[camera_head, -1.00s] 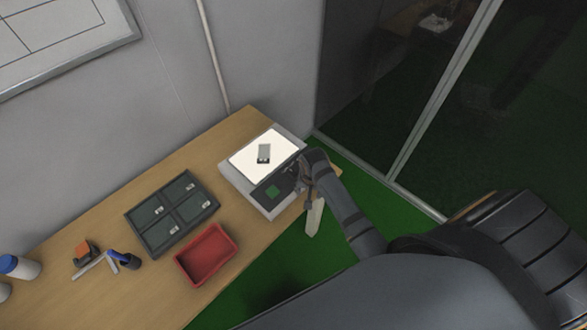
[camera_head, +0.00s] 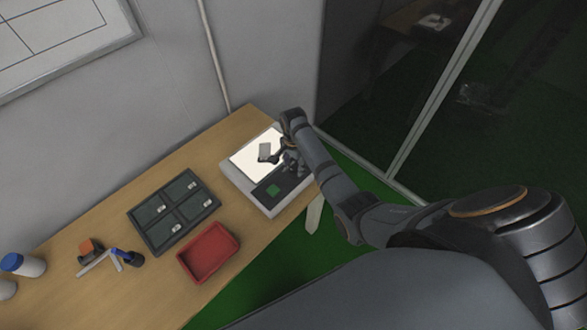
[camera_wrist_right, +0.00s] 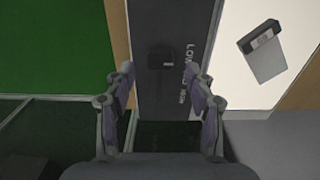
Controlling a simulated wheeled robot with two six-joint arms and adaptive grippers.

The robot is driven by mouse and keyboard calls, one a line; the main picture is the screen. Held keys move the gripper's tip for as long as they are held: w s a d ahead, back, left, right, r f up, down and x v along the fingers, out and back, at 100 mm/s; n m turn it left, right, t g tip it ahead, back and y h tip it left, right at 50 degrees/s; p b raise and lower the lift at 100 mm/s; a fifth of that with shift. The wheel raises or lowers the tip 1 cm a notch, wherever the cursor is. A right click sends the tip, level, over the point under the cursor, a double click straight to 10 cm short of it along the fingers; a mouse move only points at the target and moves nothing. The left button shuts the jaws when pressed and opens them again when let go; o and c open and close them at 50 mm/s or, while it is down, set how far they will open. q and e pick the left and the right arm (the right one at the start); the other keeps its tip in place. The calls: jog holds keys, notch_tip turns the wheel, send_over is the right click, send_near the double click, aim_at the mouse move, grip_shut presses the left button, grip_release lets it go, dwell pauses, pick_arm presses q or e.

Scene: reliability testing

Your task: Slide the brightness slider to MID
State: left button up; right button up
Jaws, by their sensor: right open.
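The light box (camera_head: 234,178) stands at the far end of the table, with a lit white top and a dark control strip. The knob is beside the label that seems to read LOW; the other lettering is partly hidden by a finger. My right gripper (camera_wrist_right: 160,70) is open, its fingers on either side of the knob in the picture. I cannot tell whether they touch it. In the head view, my right gripper (camera_head: 287,164) is over the strip. My left gripper is out of view.
A small grey block (camera_head: 265,150) lies on the lit panel, close to my right gripper; it also shows in the wrist view (camera_wrist_right: 264,60). A dark compartment tray (camera_head: 150,240), a red bin (camera_head: 210,252) and small tools share the table (camera_head: 160,285). A wall stands behind.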

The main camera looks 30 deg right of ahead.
aim_at(294, 171)
jog(key=shift+f, duration=1.75)
grip_shut()
